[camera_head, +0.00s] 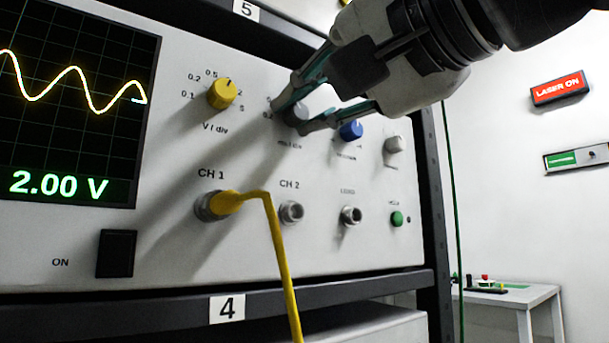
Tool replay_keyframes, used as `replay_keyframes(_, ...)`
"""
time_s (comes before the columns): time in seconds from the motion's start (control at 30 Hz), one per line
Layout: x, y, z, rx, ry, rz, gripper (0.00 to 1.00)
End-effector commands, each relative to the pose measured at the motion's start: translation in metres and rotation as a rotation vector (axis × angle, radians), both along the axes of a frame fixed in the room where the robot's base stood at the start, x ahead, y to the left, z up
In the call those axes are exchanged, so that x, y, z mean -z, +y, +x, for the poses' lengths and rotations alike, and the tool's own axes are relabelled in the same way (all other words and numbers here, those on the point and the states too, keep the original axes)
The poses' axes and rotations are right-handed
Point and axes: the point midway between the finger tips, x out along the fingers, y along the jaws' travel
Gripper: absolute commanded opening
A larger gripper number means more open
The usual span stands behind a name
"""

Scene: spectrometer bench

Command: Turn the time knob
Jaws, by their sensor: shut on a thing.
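The oscilloscope panel (170,160) fills the left and middle of the head view. My gripper (298,113) comes in from the upper right, its two fingers closed around a grey knob (298,116) to the right of the yellow V/div knob (222,93). The fingers cover part of the grey knob and its scale, and the small label below it is too blurred to read, so I cannot confirm that it is the time knob.
A yellow cable (281,260) runs down from CH 1. The screen shows a yellow wave and 2.00 V. A smaller grey knob (393,145) and a green button (397,219) are at the panel's right. A white table (515,298) stands beyond the rack.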

Motion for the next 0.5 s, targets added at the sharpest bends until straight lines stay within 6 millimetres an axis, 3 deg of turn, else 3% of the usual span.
replay_keyframes(0.5,0.0015,0.0005,0.0002,-0.001,-0.195,-0.292,0.0)
